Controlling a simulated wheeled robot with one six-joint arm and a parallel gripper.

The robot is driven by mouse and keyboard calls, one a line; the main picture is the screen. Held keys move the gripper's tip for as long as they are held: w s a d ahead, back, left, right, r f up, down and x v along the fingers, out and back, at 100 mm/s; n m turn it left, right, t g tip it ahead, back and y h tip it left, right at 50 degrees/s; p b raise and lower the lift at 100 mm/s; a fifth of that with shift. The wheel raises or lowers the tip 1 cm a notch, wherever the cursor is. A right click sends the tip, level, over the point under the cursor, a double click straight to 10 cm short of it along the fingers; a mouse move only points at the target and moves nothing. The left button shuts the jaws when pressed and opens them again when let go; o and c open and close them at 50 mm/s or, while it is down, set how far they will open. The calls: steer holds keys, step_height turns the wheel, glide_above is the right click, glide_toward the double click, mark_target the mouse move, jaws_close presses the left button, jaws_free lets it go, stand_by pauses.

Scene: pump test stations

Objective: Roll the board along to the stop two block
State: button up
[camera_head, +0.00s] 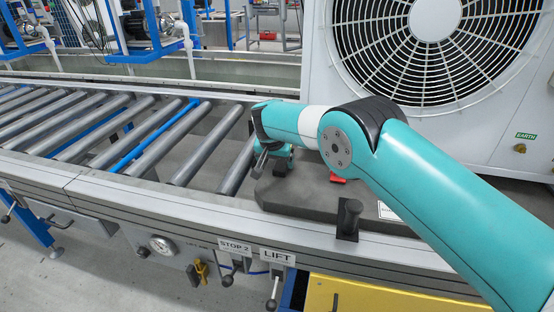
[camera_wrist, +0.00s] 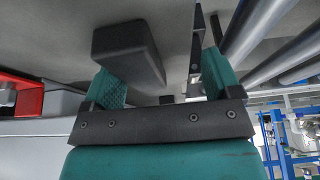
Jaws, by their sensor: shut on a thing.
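The dark grey board (camera_head: 315,197) lies on the conveyor at the right and carries a large white fan unit (camera_head: 505,140). My gripper (camera_head: 268,160) is low at the board's left end. In the wrist view my gripper (camera_wrist: 160,84) has its teal fingers apart, with a dark block (camera_wrist: 128,45) on the grey board surface (camera_wrist: 65,35) between them. It is shut on this block. A "STOP 2" label (camera_head: 235,246) is on the front rail. A black upright block (camera_head: 348,215) stands at the board's front side; I cannot tell whether it is the stop.
Bare rollers (camera_head: 130,135) run left of the board, and no load stands on them. A "LIFT" label (camera_head: 277,257), several levers and a gauge (camera_head: 162,246) are along the front rail. Blue pump stands (camera_head: 150,30) are behind the conveyor.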

steer(key=shift+a+r, duration=0.15)
steer(key=shift+a, duration=0.15)
steer(key=d+p+v, duration=0.1)
steer(key=p+v, duration=0.1)
steer(key=v, duration=1.5)
steer(key=s+d+r+n, duration=0.2)
steer(key=s+d+r, duration=0.2)
steer(key=r, duration=0.1)
steer(key=s+d+r+n+g+y, duration=0.1)
steer(key=s+d+n+y, duration=0.2)
steer(key=s, duration=0.8)
steer(key=s+d+r+n+g, duration=0.15)
steer(key=s+d, duration=0.45)
steer(key=s, duration=0.6)
steer(key=s+d+r+n+g+y, duration=0.15)
steer(key=s+d+n, duration=0.25)
steer(key=s, duration=0.7)
step_height(320, 180, up, 17)
steer(key=p, duration=1.7)
steer(key=shift+m+y, duration=0.35)
steer(key=shift+w+f, duration=0.1)
steer(key=shift+f, duration=0.05)
